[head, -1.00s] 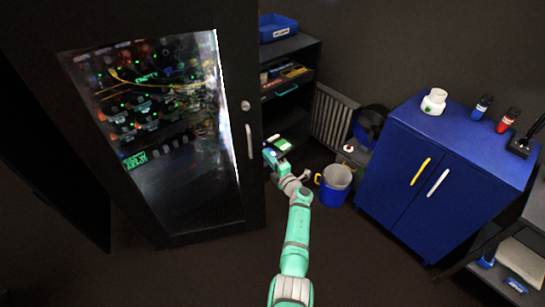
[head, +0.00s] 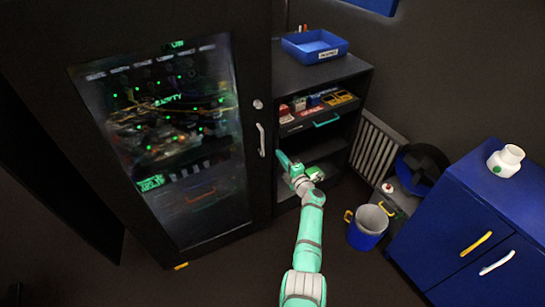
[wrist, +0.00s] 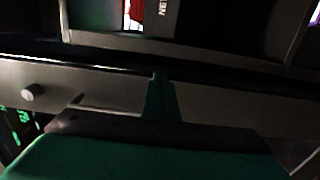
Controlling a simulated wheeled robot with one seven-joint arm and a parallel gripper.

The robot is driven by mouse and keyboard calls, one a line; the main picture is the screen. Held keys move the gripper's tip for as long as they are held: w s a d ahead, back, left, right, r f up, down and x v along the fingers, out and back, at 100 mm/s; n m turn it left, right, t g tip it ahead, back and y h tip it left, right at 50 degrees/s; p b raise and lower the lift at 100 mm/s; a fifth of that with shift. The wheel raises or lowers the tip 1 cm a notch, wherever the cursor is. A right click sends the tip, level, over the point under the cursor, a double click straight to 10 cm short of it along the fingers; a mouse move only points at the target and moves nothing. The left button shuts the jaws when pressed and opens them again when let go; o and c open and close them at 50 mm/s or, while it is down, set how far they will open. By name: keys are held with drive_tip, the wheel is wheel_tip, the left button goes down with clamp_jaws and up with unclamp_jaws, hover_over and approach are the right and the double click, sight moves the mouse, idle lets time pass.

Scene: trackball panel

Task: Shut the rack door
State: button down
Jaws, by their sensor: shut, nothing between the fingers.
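The rack door (head: 253,200) is a tall black frame with a dark window, through which green lights and cables show in the head view. A pale upright handle (head: 261,140) and a small round knob (head: 258,104) sit near its right edge. The door looks closed or nearly so; any remaining gap at its edge cannot be made out. My gripper (head: 281,158) is just right of the handle edge. In the wrist view its fingers (wrist: 160,95) are together and empty, close against the grey door frame, with the knob (wrist: 32,92) at left. Contact is unclear.
Right of the rack stands a dark shelf unit (head: 345,78) with a blue bin (head: 314,46) on top and an open drawer. A blue bucket (head: 366,226) and a blue cabinet (head: 470,235) stand further right. The floor in front is mostly clear.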

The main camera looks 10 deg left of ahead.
drive_tip(key=shift+w+a, duration=0.35)
drive_tip(key=shift+w, duration=0.1)
idle(0.3)
